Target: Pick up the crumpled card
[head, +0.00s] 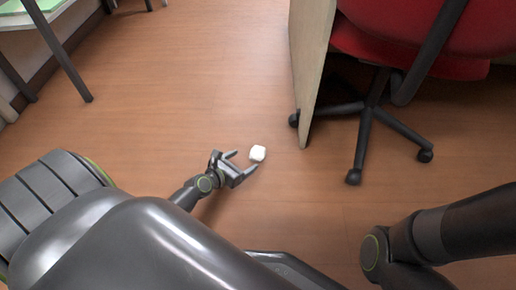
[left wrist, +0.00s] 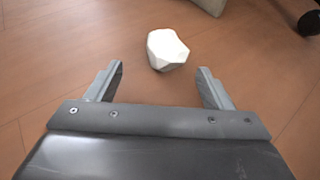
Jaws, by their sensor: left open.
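The crumpled card (head: 258,153) is a small white faceted lump on the wooden floor, near the middle of the head view. It also shows in the left wrist view (left wrist: 167,49), just beyond the fingertips and roughly midway between them. My left gripper (head: 240,162) is open and low over the floor, with its fingers pointing toward the card. In the left wrist view the open fingers (left wrist: 160,76) have nothing between them. My right gripper is out of sight; only part of my right arm shows at the lower right of the head view.
A pale upright panel (head: 311,70) stands to the right of the card. Behind it is a red office chair (head: 430,45) with a black wheeled base. A table with dark legs (head: 62,55) is at upper left. The floor (head: 190,90) left of the card is clear.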

